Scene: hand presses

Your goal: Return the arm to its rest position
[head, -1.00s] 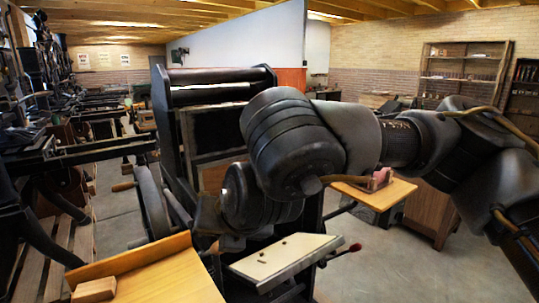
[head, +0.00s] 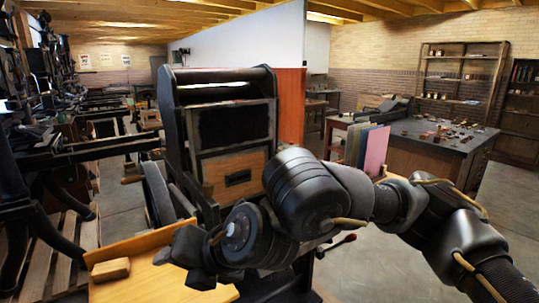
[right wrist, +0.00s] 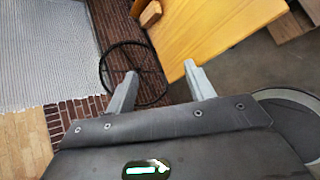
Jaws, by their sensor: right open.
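My right arm crosses the head view from the lower right, in front of a dark hand press (head: 235,125). My right gripper (head: 182,262) is at its left end, over or beside the sloping wooden board (head: 150,245). In the right wrist view the gripper (right wrist: 162,72) has its two grey fingers apart, with nothing between them. The wooden board (right wrist: 215,35) lies beyond the fingertips there. A small wooden block (head: 110,269) rests on the board's left part. My left gripper is not in view.
Coloured upright panels (head: 374,148) stand behind my right arm. A dark-topped bench (head: 440,145) with small items is at the right, and more presses line the left. Open floor lies at the lower right.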

